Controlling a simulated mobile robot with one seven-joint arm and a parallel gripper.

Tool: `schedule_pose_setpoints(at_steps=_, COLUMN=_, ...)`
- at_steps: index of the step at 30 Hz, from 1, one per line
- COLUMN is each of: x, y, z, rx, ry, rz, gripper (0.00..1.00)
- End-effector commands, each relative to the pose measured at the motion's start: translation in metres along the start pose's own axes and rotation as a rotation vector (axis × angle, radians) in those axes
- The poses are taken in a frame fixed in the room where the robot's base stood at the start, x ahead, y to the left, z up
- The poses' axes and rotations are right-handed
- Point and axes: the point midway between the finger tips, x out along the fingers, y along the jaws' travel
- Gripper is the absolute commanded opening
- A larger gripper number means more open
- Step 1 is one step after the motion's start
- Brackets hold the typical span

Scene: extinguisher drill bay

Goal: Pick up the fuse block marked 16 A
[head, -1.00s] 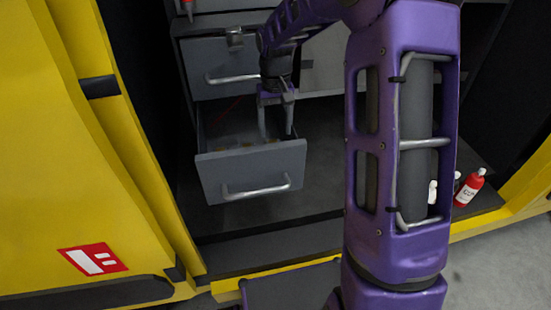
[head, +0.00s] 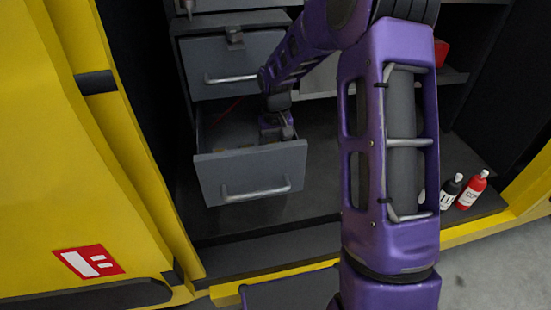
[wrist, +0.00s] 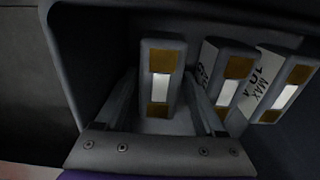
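My gripper (wrist: 160,85) is down inside the open grey drawer (head: 250,172); in the head view its fingertips are hidden. In the wrist view its two fingers stand apart, one on each side of a grey fuse block (wrist: 161,58) with brass ends and a white middle. Any marking on that block is not visible. A second fuse block (wrist: 232,68) and a third fuse block (wrist: 292,88) stand to the right. White labels starting "MAX" show on their sides, tilted and partly hidden; I cannot read the ratings surely.
A shut drawer (head: 232,62) sits right above the open one. The drawer walls are close around my gripper. A yellow panel (head: 60,150) bounds the left.

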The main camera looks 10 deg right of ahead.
Motion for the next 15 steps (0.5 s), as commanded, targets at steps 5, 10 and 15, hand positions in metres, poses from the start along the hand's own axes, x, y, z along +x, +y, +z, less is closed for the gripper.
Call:
schedule_pose_setpoints(at_steps=5, x=-0.0003, y=0.0000, z=0.0000, rx=0.000, ry=0.000, rz=0.000, gripper=0.41)
schedule_pose_setpoints(at_steps=10, x=-0.0004, y=0.0000, z=-0.0001, rx=0.000, ry=0.000, rz=0.000, gripper=0.10)
schedule_pose_setpoints(at_steps=15, x=-0.0009, y=0.0000, z=-0.0003, rx=0.000, ry=0.001, rz=0.000, gripper=0.00)
